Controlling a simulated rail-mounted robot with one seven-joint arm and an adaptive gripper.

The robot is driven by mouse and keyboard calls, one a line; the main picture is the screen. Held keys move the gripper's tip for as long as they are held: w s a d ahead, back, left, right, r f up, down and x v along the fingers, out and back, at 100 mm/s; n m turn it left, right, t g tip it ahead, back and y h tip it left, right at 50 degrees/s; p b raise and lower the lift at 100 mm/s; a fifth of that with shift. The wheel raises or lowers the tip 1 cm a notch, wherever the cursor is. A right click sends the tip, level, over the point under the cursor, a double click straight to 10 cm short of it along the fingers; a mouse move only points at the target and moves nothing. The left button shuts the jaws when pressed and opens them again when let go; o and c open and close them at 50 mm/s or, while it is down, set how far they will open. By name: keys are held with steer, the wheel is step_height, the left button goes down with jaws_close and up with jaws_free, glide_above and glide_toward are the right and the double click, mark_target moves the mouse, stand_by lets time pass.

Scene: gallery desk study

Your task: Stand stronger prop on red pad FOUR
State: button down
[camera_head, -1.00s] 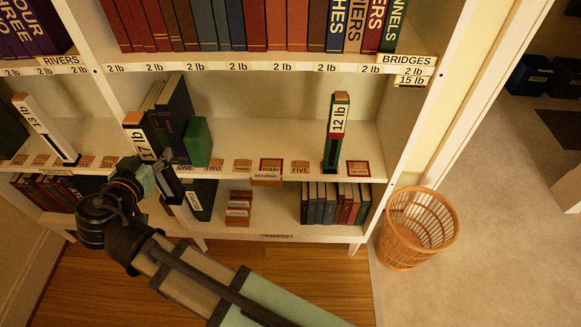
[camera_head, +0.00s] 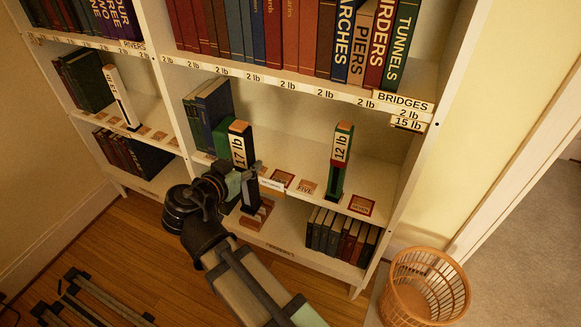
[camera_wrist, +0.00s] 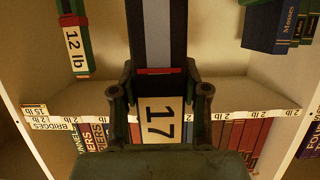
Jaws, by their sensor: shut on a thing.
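My gripper (camera_head: 246,178) is shut on the dark prop labelled 17 lb (camera_head: 239,148), roughly upright in front of the lower right bay. In the wrist view, the fingers (camera_wrist: 160,98) flank its white "17" label (camera_wrist: 158,120). The red-edged pad FOUR (camera_head: 282,177) shows just right of the prop, looking bare. A green and red prop labelled 12 lb (camera_head: 341,150) stands farther right; it also shows in the wrist view (camera_wrist: 76,45).
Pad FIVE (camera_head: 305,188) and another red-edged pad (camera_head: 361,204) are bare. Dark books (camera_head: 213,108) and a green block (camera_head: 221,137) are left of the held prop. A wicker basket (camera_head: 425,285) stands at right.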

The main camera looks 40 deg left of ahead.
steer(key=w+a+p, duration=0.1)
steer(key=w+a, duration=0.1)
steer(key=w, duration=0.7)
steer(key=w+a+p, duration=0.1)
steer(key=w+a, duration=0.1)
steer(key=w, duration=0.8)
step_height(320, 180, down, 7)
steer(key=shift+d+p, duration=0.15)
steer(key=shift+p, duration=0.2)
steer(key=shift+f, duration=0.15)
steer(key=c, duration=0.6)
jaws_free()
steer(key=b+v, duration=0.1)
steer(key=v, duration=1.1)
